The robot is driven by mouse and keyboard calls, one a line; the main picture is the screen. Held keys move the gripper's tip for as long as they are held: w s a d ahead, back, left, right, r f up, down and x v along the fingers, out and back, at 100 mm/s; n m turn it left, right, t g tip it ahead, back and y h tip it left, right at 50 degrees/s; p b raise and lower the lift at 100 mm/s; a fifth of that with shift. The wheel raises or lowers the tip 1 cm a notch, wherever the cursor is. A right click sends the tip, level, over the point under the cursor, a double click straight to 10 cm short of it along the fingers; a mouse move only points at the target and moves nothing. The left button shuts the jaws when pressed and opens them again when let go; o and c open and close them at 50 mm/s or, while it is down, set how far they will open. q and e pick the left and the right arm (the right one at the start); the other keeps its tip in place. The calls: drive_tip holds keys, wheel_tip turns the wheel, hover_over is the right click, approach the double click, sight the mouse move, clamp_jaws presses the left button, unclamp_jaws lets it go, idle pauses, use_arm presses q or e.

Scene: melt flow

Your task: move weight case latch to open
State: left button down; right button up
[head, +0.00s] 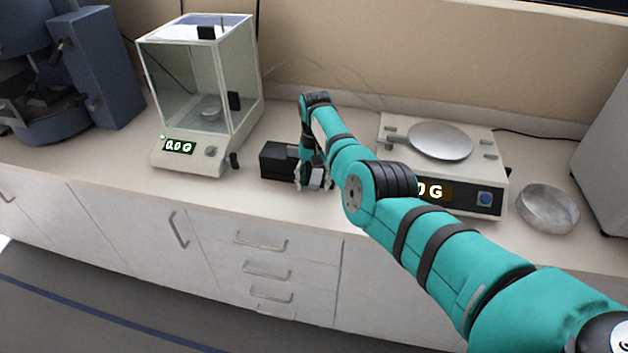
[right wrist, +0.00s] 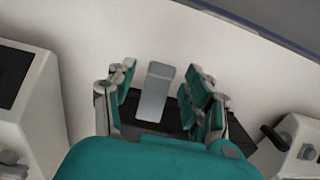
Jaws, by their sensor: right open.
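The weight case is a small black box (head: 277,160) on the counter between the two balances. In the right wrist view its black body (right wrist: 240,136) shows behind and beside the fingers. The latch is a grey metal plate (right wrist: 155,92) at the case's edge; it also shows small in the head view (head: 317,178). My right gripper (head: 312,184) is at the case's right end, pointing down. In the right wrist view the right gripper (right wrist: 162,84) is open, with one finger on each side of the latch. Whether a finger touches it I cannot tell. My left gripper is not in view.
A glass-walled balance (head: 182,158) stands left of the case. A flat balance (head: 485,170) with a round pan stands to the right, partly behind my right arm. The counter's front edge is close to the case.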

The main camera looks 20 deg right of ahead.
sight(315, 184)
wheel_tip(315, 184, up, 12)
drive_tip(key=shift+w+d, duration=0.2)
drive_tip(key=shift+w, duration=0.1)
idle(1.4)
